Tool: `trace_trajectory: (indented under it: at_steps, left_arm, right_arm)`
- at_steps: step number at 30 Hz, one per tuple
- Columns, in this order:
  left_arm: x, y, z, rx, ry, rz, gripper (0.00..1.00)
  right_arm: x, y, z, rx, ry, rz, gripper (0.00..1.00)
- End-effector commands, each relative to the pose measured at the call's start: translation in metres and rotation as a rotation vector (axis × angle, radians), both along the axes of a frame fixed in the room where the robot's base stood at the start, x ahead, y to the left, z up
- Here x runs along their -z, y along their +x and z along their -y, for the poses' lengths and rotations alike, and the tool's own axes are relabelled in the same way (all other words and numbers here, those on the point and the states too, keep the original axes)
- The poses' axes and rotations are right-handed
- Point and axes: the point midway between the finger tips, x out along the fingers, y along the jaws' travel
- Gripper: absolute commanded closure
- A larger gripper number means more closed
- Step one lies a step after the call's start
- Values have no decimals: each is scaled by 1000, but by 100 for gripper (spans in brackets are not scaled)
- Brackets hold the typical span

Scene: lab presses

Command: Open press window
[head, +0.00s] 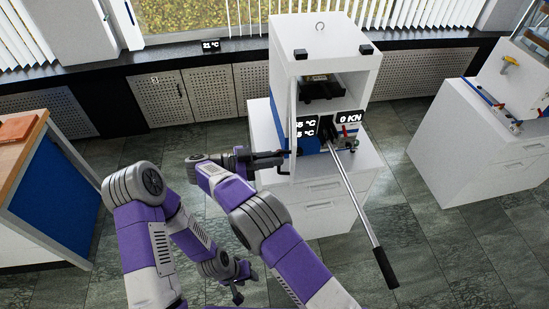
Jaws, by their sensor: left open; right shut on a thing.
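The white press (318,50) stands on a white drawer cabinet in the middle of the head view, its upper chamber visible at the front. The press window (293,105) shows as a thin, nearly edge-on panel along the left side of the front. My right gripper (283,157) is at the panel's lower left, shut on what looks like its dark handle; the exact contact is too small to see. My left gripper (238,292) is open and empty, low over the floor, well away from the press.
A long lever (358,210) with a black grip slopes from the press toward the lower right. Displays (349,118) sit below the chamber. Another white cabinet (470,140) is at right, a blue-sided bench (55,195) at left. The floor between is clear.

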Motion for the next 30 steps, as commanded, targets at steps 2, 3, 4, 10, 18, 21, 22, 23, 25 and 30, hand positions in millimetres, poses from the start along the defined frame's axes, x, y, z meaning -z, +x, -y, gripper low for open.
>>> trace_trajectory:
  at_steps: [2, 3, 4, 10, 18, 21, 22, 23, 25, 30]
  left_arm:
    - [-1, 0, 0, 0, 0, 0, 57]
    - [-1, 0, 0, 0, 0, 0, 57]
    - [-1, 0, 0, 0, 0, 0, 57]
    - [-1, 0, 0, 0, 0, 0, 57]
    - [0, 0, 0, 0, 0, 0, 57]
    - [0, 0, 0, 0, 0, 0, 57]
    - [0, 0, 0, 0, 0, 0, 57]
    - [0, 0, 0, 0, 0, 0, 57]
    - [0, 0, 0, 0, 0, 0, 57]
    - [0, 0, 0, 0, 0, 0, 57]
  right_arm:
    - [-9, 9, 4, -16, -2, 25, 100]
    - [-9, 9, 4, -15, -2, 25, 100]
    - [-9, 9, 4, -15, -2, 25, 100]
    - [-9, 9, 4, -15, -2, 25, 85]
    - [-7, 8, 3, -17, -2, 22, 64]
    - [-5, 8, 2, -18, -3, 20, 64]
    - [-5, 7, 2, -18, -3, 20, 64]
    - [-5, 7, 2, -18, -3, 20, 64]
    - [-5, 7, 2, -18, -3, 19, 64]
    - [-4, 7, 1, -18, -3, 17, 64]
